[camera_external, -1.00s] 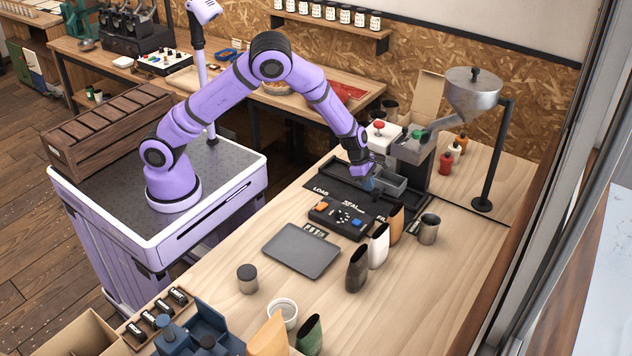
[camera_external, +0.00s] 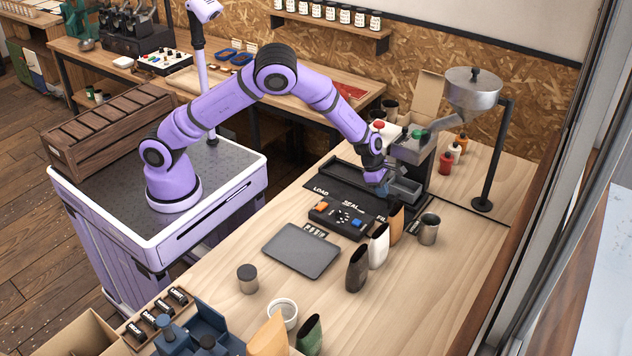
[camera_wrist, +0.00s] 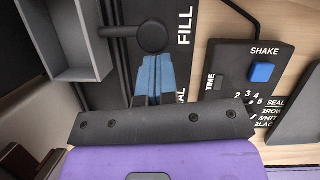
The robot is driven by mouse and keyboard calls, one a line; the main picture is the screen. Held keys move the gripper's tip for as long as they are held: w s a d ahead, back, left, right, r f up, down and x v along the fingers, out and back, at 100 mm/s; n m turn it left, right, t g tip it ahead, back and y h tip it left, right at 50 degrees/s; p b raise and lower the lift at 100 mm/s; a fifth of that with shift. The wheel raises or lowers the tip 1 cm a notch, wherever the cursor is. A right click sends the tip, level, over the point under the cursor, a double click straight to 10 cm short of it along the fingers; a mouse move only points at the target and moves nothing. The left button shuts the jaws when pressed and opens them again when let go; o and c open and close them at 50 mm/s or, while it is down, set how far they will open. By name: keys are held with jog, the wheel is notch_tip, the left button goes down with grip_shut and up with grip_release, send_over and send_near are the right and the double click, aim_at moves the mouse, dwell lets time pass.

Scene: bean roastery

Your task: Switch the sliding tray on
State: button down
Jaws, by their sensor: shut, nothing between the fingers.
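The sliding tray (camera_external: 405,187) is a grey open box at the right end of a black track (camera_external: 345,170) marked LOAD, SEAL and FILL. It fills the upper left of the wrist view (camera_wrist: 88,68). A black round knob (camera_wrist: 152,36) on an arm joined to the tray lies beside the FILL label. My gripper (camera_external: 382,191) is low over the track, at the tray's near left side. In the wrist view its blue fingers (camera_wrist: 153,76) are shut and empty, right by the knob. I cannot tell whether they touch it.
A control box (camera_external: 340,219) with orange and blue buttons stands in front of the track. Standing pouches (camera_external: 378,246) and a metal cup (camera_external: 429,229) are close on the right. A hopper (camera_external: 473,95) on a stand rises behind. A dark flat scale (camera_external: 301,251) lies nearer the camera.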

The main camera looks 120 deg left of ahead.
jog(key=s+d+r, duration=0.1)
jog(key=s+r, duration=0.6)
jog(key=r, duration=0.2)
jog(key=shift+r, duration=0.3)
jog(key=shift+d, duration=0.1)
jog(key=s+d+r+m+h, duration=0.1)
jog(key=s+d+r+m, duration=0.2)
jog(key=d+r+m, duration=0.8)
jog(key=s+d+r+m+h, duration=0.2)
jog(key=d+r+m, duration=0.55)
jog(key=d, duration=0.65)
jog(key=s+d+r+m, duration=0.2)
jog(key=s+d+m, duration=0.3)
jog(key=s, duration=0.3)
jog(key=s+d+r+m+y, duration=0.1)
jog(key=s+d+r+m, duration=0.2)
jog(key=s+d+m, duration=0.2)
jog(key=s+d+r+m+t+y, duration=0.1)
jog(key=s+d+r+m, duration=0.1)
jog(key=s+d+m, duration=0.3)
jog(key=s+m, duration=0.4)
jog(key=s, duration=0.1)
jog(key=shift+s+d+r, duration=0.25)
jog(key=shift+s+r, duration=0.1)
jog(key=shift+w, duration=0.1)
